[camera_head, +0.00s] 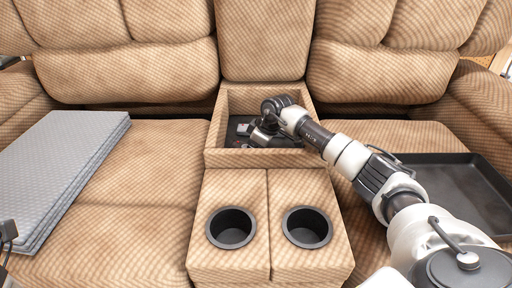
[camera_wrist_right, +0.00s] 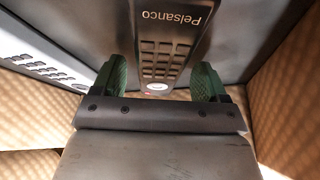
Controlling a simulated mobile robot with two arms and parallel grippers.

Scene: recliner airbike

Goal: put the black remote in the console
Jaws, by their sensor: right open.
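The console (camera_head: 214,135) is the open tan compartment between the two seats, with a dark floor. My right arm reaches into it, and its gripper (camera_head: 262,134) is low inside. In the right wrist view a black remote (camera_wrist_right: 168,30) marked "Pelsanco" lies on the console's dark floor. Its near end lies between the green fingertips of my right gripper (camera_wrist_right: 159,82), which is open with gaps on both sides. In the head view my arm covers most of this remote. A dark part of what seems my left gripper (camera_head: 8,232) shows at the left edge; its fingers cannot be made out.
The console's walls stand close around my right gripper. Two cup holders (camera_head: 231,227) are in front. A grey folded pad (camera_head: 60,165) lies on the left seat, a black tray (camera_head: 460,185) on the right.

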